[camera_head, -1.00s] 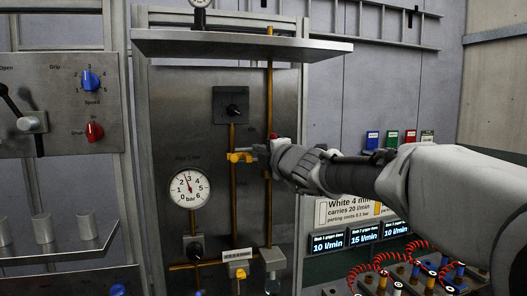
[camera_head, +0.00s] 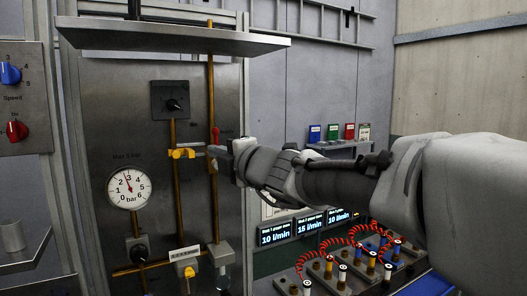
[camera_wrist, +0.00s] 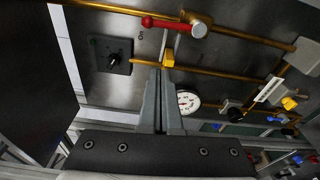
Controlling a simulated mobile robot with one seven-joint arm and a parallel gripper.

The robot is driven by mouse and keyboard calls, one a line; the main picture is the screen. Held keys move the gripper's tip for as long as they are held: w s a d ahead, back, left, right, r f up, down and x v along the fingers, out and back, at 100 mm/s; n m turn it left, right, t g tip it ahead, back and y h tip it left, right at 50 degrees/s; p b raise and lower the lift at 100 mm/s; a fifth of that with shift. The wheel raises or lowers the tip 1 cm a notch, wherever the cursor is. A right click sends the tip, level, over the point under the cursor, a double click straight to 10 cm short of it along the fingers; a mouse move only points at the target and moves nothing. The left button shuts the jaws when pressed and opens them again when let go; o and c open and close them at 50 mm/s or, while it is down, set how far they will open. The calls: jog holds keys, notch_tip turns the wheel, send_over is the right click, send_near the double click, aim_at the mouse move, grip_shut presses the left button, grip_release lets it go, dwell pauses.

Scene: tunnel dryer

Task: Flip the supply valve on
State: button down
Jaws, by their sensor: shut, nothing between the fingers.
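A red lever (camera_head: 214,135) stands on the right-hand copper pipe of the steel panel; which fitting is the supply valve is not certain. In the wrist view the red lever (camera_wrist: 165,24) lies along its pipe, joined to a round metal body, with a small "On" mark close by. A yellow-handled valve (camera_head: 182,153) sits on the pipe to the left; its yellow part (camera_wrist: 168,58) shows just beyond my fingertips. My gripper (camera_wrist: 158,72) is shut and empty. In the head view my gripper (camera_head: 213,152) is just below the red lever and partly hides the pipe; contact cannot be told.
A pressure gauge (camera_head: 128,187) and a black knob (camera_head: 174,104) are on the panel. A metal shelf (camera_head: 170,40) juts out above. A manifold with red coiled hoses (camera_head: 345,250) and flow displays (camera_head: 310,226) stand at lower right.

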jog(key=s+d+f+n+g+h, duration=0.1)
jog(key=s+d+f+n, duration=0.25)
jog(key=n, duration=0.45)
jog(key=s+d+f+n+g+h+b, duration=0.1)
jog(key=s+d+f+n+g, duration=0.1)
jog(key=s+f+n, duration=0.45)
jog(key=s+d+f+n+g+h, duration=0.1)
jog(key=s+d+n, duration=0.15)
jog(key=n, duration=0.75)
jog(key=s+d+f+n+g+h, duration=0.1)
jog(key=s+d+f+n+h, duration=0.3)
jog(key=s+d+f+n, duration=0.3)
jog(key=s+d+f+n+g+h+b, duration=0.1)
jog(key=s+d+f+n+h, duration=0.4)
jog(key=d+n, duration=0.8)
notch_tip(320, 180, down, 4)
jog(key=s+d+g, duration=0.1)
jog(key=s, duration=0.1)
jog(key=shift+s+g, duration=0.3)
jog(key=shift+a, duration=0.2)
